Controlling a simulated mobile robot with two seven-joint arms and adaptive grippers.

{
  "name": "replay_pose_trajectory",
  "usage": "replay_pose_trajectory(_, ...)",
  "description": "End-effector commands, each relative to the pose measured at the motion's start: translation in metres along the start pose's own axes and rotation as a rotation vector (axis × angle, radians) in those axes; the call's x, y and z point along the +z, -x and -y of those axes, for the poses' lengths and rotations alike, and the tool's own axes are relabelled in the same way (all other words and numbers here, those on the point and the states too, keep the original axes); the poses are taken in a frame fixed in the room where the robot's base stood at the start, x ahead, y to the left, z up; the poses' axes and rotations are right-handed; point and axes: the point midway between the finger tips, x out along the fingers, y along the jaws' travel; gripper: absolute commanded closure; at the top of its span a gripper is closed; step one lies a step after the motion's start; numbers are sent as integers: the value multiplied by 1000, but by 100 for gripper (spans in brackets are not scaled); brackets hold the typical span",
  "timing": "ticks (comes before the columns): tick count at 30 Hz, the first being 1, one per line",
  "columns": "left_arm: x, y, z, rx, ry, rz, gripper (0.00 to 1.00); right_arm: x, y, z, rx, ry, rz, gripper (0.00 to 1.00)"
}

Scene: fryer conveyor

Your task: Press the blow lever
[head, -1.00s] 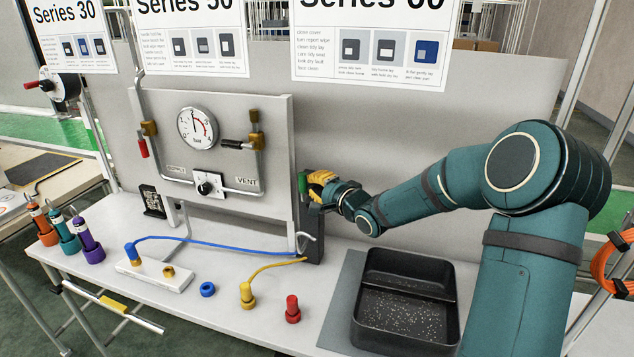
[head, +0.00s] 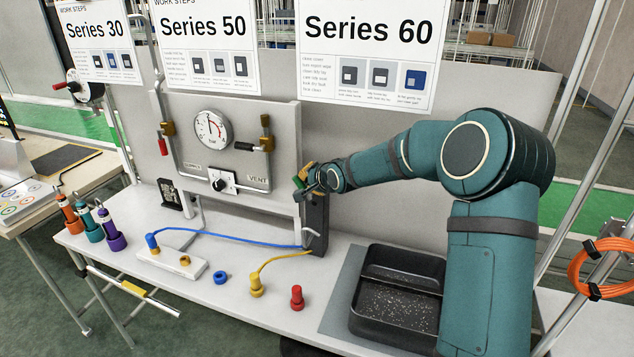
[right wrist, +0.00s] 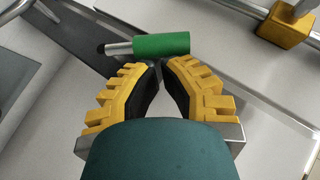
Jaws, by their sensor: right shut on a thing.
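The blow lever has a green handle (right wrist: 162,44) on a short metal rod, seen in the right wrist view. It lies crosswise at the fingertips of my right gripper (right wrist: 160,68), whose yellow ridged fingers are close together and shut on it. In the head view my right gripper (head: 303,178) is at the top of a dark upright post (head: 317,232), beside the panel's right edge. There the gripper hides most of the lever. My left gripper is not in view.
The grey panel (head: 285,120) with a gauge (head: 213,129) stands left of the gripper. A black tray (head: 395,320) sits below my right arm. Blue and yellow hoses (head: 235,238) and several coloured fittings lie on the white bench.

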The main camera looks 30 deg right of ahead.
Motion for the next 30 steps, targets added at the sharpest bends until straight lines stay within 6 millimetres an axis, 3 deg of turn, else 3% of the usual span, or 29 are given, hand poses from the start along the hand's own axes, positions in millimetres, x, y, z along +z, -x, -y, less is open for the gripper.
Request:
replay_pose_trajectory(20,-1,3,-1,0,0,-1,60,10,-19,15,335,229,-1,100)
replay_pose_trajectory(30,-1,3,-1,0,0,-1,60,8,-18,14,338,225,-1,100)
